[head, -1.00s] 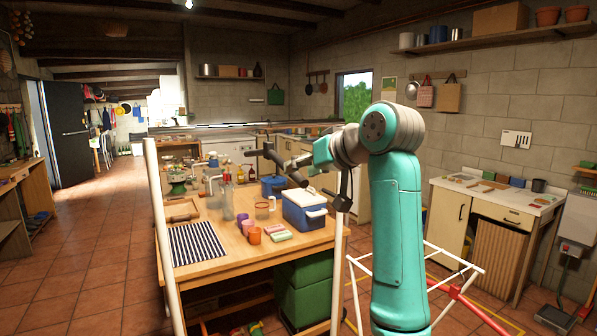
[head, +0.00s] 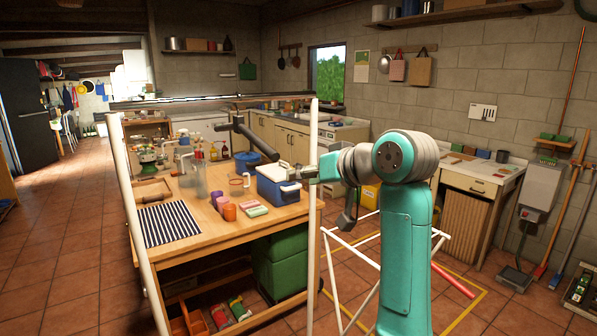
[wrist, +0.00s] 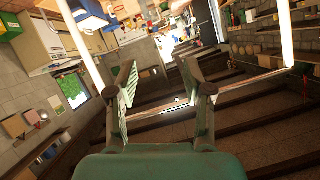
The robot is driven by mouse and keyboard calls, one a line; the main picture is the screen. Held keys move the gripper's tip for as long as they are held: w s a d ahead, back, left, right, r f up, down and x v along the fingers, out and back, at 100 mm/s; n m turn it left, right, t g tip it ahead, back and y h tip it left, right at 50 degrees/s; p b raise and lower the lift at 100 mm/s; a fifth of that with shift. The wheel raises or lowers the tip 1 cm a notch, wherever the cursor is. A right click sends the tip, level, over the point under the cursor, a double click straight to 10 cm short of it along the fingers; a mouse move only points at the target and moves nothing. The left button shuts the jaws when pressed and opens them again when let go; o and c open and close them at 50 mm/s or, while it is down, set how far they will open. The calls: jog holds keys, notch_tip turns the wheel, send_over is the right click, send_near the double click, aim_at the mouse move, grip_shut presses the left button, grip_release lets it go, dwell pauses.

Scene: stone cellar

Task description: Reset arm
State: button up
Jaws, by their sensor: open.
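My arm (head: 405,230) stands at the right of the middle in the head view, with a teal upright link and a grey elbow. Its forearm points left, toward the wooden table. In the wrist view my gripper (wrist: 160,88) shows its two fingers spread well apart with nothing between them. The wrist view is tilted, with the ceiling beams and the room behind the fingers. In the head view the fingertips are hard to make out.
A wooden table (head: 205,228) at left holds a blue-and-white cooler (head: 278,186), cups, a striped cloth (head: 168,222) and jars. White posts (head: 313,210) stand at its near side. A white frame (head: 350,300) is beside my arm. Tiled floor (head: 60,260) at left is clear.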

jog(key=s+d+f+m+t+h, duration=0.1)
jog(key=s+d+f, duration=0.15)
jog(key=f, duration=0.95)
jog(key=s+d+f+m+t+h, duration=0.1)
jog(key=s+d+f+m, duration=0.15)
jog(key=f, duration=0.95)
jog(key=s+d+f+m+t+h, duration=0.15)
jog(key=s+f, duration=0.25)
jog(key=f, duration=0.8)
jog(key=s+d+f+h, duration=0.1)
jog(key=s+d+f, duration=0.3)
jog(key=s, duration=0.5)
jog(key=s+d+f+h, duration=0.2)
jog(key=s+f, duration=0.3)
jog(key=s, duration=0.5)
jog(key=s+d+f+h, duration=0.1)
jog(key=s+d+f, duration=0.1)
jog(key=s+f, duration=0.5)
jog(key=s+d+r, duration=0.1)
jog(key=s+r, duration=0.4)
jog(key=s, duration=0.6)
jog(key=s+d+r+t+h, duration=0.1)
jog(key=s+r, duration=0.3)
jog(key=s, duration=0.7)
jog(key=shift+s+d+r+n, duration=0.15)
jog(key=shift+s+r+n, duration=0.2)
jog(key=shift+r+n, duration=0.05)
